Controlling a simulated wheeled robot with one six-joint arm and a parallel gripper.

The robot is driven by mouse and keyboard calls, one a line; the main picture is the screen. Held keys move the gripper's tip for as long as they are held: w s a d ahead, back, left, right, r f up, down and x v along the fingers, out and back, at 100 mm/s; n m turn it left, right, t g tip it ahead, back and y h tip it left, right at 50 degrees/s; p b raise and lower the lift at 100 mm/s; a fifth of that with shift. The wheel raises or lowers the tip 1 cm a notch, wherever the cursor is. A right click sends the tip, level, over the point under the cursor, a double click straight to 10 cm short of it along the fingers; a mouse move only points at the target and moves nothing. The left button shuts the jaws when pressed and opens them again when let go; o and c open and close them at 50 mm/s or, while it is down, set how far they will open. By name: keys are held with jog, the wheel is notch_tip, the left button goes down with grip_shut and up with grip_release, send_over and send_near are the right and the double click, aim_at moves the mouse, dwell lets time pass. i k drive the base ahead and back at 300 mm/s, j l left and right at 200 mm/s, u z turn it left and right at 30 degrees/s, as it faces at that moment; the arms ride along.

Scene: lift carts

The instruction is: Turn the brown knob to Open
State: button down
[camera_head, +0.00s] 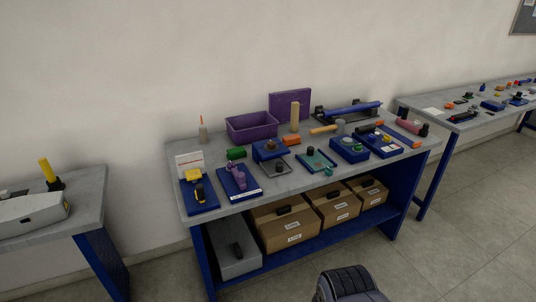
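A small brown knob (271,144) sits on top of a blue box (264,155) near the middle of the grey workbench. The knob is too small in this view to read any marking or tell which way it points. My gripper is not in view. A dark ribbed part at the bottom edge looks like part of my own arm, well in front of the bench and apart from the knob.
The workbench (290,184) is crowded. Grey floor (450,260) is clear at the right.

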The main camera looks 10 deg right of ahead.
aim_at(271, 144)
jog(key=i+l+u, duration=0.25)
jog(key=i+l, duration=0.3)
jog(key=i, duration=0.3)
jog(key=i+l+u, duration=0.2)
jog(key=i+l, duration=0.55)
